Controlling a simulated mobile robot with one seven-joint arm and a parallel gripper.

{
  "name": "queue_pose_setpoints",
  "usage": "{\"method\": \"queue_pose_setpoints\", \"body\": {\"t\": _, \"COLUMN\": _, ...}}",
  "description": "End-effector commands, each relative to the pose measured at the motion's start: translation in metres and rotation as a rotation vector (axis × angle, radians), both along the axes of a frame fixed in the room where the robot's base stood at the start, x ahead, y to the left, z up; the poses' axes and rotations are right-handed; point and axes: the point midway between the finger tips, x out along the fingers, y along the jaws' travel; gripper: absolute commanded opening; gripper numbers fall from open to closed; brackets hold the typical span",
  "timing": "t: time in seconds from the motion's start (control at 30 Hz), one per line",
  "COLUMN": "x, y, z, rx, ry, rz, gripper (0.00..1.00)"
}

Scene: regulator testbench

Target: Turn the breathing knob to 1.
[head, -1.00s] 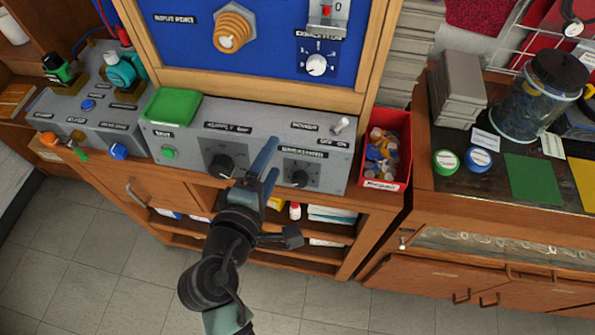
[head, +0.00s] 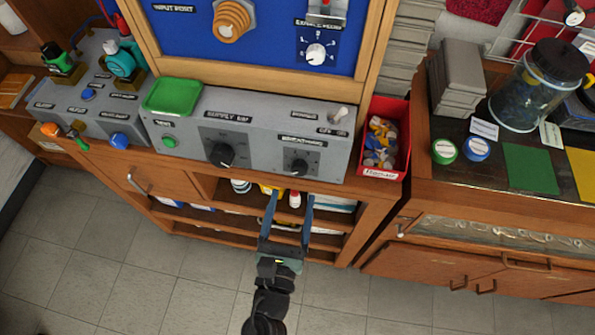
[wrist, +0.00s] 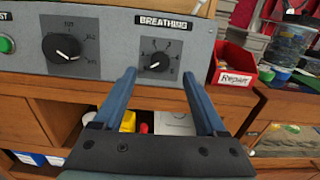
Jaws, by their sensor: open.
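The breathing knob (head: 299,167) is a black dial on a dark square plate, on the right part of the grey console's (head: 262,115) front face. It also shows in the wrist view (wrist: 159,62) under the label "BREATHING", its pointer towards the lower left. The scale digits are too small to read surely. My gripper (head: 290,196) is open and empty, its blue fingers apart, in front of and below the knob. In the wrist view the fingers (wrist: 158,72) point up at the panel, with the knob between their tips in the picture, apart from them.
A larger black knob (head: 221,154) sits left on the same console, with a toggle switch (head: 338,114) above right. A red bin (head: 384,174) of small parts stands right of the console. Shelves (head: 250,202) with bottles lie below. The floor in front is clear.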

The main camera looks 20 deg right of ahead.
Motion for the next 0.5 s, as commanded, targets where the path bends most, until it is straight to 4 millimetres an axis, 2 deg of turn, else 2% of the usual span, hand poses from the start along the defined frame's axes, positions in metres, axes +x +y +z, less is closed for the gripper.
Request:
{"method": "queue_pose_setpoints", "body": {"t": 0.03, "x": 0.010, "y": -0.007, "z": 0.002, "rx": 0.001, "ry": -0.003, "rz": -0.003, "gripper": 0.74}}
{"method": "queue_pose_setpoints", "body": {"t": 0.2, "x": 0.036, "y": -0.024, "z": 0.002, "rx": 0.002, "ry": -0.003, "rz": -0.003, "gripper": 0.74}}
{"method": "queue_pose_setpoints", "body": {"t": 0.5, "x": 0.055, "y": -0.037, "z": 0.000, "rx": 0.002, "ry": -0.001, "rz": -0.001, "gripper": 0.74}}
